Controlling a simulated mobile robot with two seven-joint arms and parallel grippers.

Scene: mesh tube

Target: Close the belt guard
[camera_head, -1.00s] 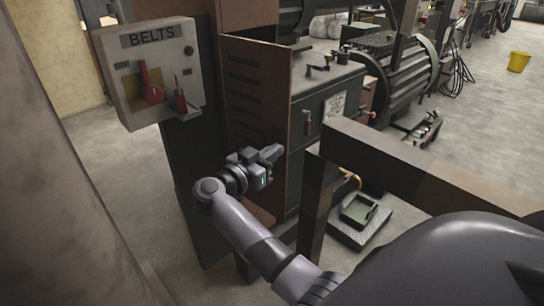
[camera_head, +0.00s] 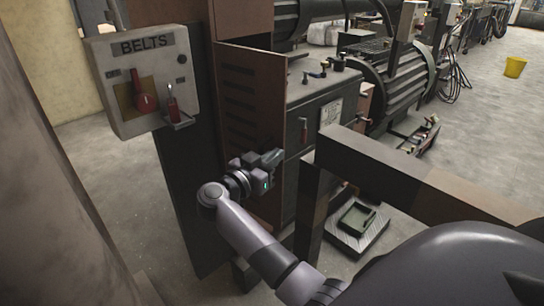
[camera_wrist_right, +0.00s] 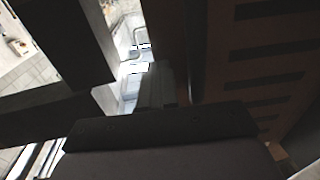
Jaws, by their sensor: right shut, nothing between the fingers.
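The belt guard (camera_head: 246,95) is a brown upright panel with dark horizontal slots. It stands swung out at an angle from the dark brown housing (camera_head: 183,190), beside the grey machine cabinet. My right gripper (camera_head: 272,158) is shut and empty in front of the guard's lower part, near its right edge. I cannot tell whether it touches the panel. In the right wrist view the slotted panel (camera_wrist_right: 265,55) fills the right side, close to the dark gripper body (camera_wrist_right: 160,130). My left gripper is not in view.
A grey BELTS switch box (camera_head: 145,80) with red levers hangs left of the guard. A dark frame rail (camera_head: 400,172) with a post stands right of my right forearm. A grey control cabinet (camera_head: 312,125) is behind. Open floor lies at far right.

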